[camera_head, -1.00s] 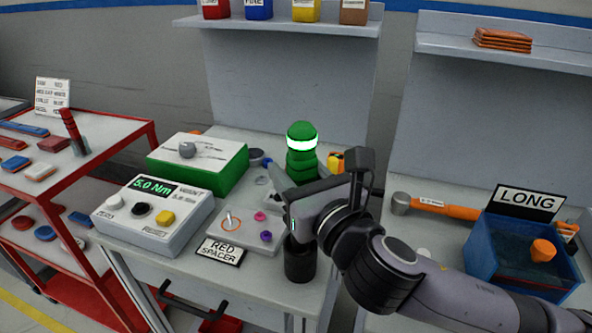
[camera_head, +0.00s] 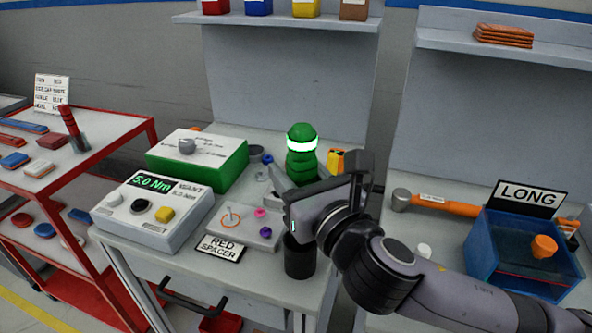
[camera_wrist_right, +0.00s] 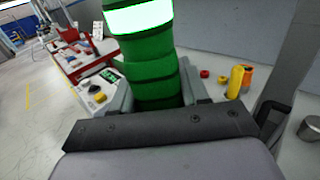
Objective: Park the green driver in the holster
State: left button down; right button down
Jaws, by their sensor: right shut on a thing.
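The green driver (camera_head: 302,165) has a white lit band near its top and stands roughly upright. My right gripper (camera_head: 297,188) is shut around its green body; the driver also fills the top middle of the right wrist view (camera_wrist_right: 152,66). The driver's lower end is hidden behind the gripper in the head view. A dark cylindrical cup (camera_head: 299,261), which looks like the holster, stands near the bench's front edge, just below the gripper. Its top is partly covered by the gripper, and I cannot tell whether the driver's tip is in it. My left gripper is not in view.
A torque readout box (camera_head: 152,212), a small grey plate with colored pieces (camera_head: 243,224) and a "RED SPACER" sign (camera_head: 221,248) lie left of the cup. A yellow item (camera_head: 335,160) stands behind the gripper. A hammer (camera_head: 435,204) and blue bin (camera_head: 522,262) are at the right.

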jog(key=shift+c, duration=2.4)
grip_release()
jog(key=shift+f, duration=0.15)
